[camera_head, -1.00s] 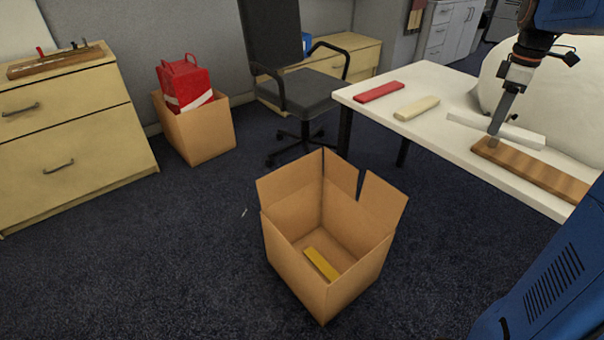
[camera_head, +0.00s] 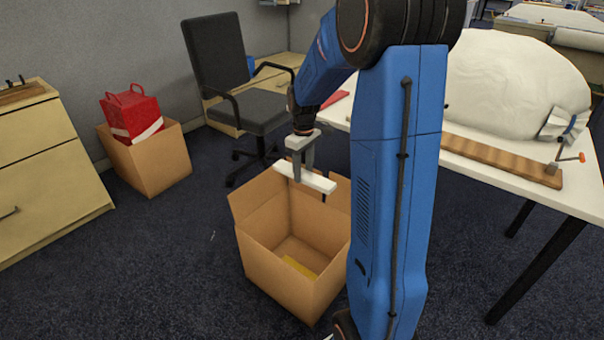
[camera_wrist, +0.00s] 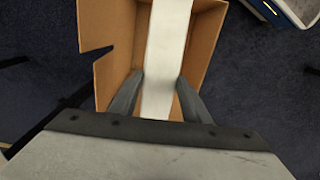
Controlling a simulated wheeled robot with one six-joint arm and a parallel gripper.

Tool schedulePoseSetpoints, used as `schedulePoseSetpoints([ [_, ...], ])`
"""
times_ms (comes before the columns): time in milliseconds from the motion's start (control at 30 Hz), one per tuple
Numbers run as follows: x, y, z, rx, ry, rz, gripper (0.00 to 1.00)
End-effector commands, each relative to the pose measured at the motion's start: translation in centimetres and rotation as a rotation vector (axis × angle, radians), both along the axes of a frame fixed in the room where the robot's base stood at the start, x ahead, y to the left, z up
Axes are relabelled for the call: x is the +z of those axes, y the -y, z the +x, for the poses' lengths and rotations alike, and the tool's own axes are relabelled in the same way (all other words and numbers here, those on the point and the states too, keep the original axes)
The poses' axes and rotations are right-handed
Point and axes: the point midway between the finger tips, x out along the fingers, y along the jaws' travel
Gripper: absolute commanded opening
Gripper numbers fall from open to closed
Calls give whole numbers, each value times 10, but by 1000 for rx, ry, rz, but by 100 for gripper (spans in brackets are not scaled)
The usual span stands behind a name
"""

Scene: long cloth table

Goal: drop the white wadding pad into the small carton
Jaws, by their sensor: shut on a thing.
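My gripper (camera_head: 303,178) is shut on the white wadding pad (camera_head: 318,183), a long flat white bar, and holds it level above the small carton. In the wrist view the pad (camera_wrist: 166,50) lies between the two fingers (camera_wrist: 157,98), with the carton's brown walls (camera_wrist: 110,40) on both sides below it. The small carton (camera_head: 273,268) stands open on the floor, its flaps up. A yellow bar (camera_head: 298,267) lies on its bottom, partly hidden by the near wall.
The white table (camera_head: 480,170) with a wooden board (camera_head: 500,160) and a large white bundle (camera_head: 515,85) is at the right. An office chair (camera_head: 245,100) stands behind the carton. Another carton (camera_head: 150,160) with a red bag (camera_head: 132,112) is at the left. Dark carpet is free left of the carton.

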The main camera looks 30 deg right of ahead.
Motion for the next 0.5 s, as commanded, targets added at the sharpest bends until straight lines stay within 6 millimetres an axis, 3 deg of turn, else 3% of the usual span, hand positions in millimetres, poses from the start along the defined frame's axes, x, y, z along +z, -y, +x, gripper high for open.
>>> schedulePoseSetpoints([
  [500, -48, -2, -3, -33, -2, 0, 22],
])
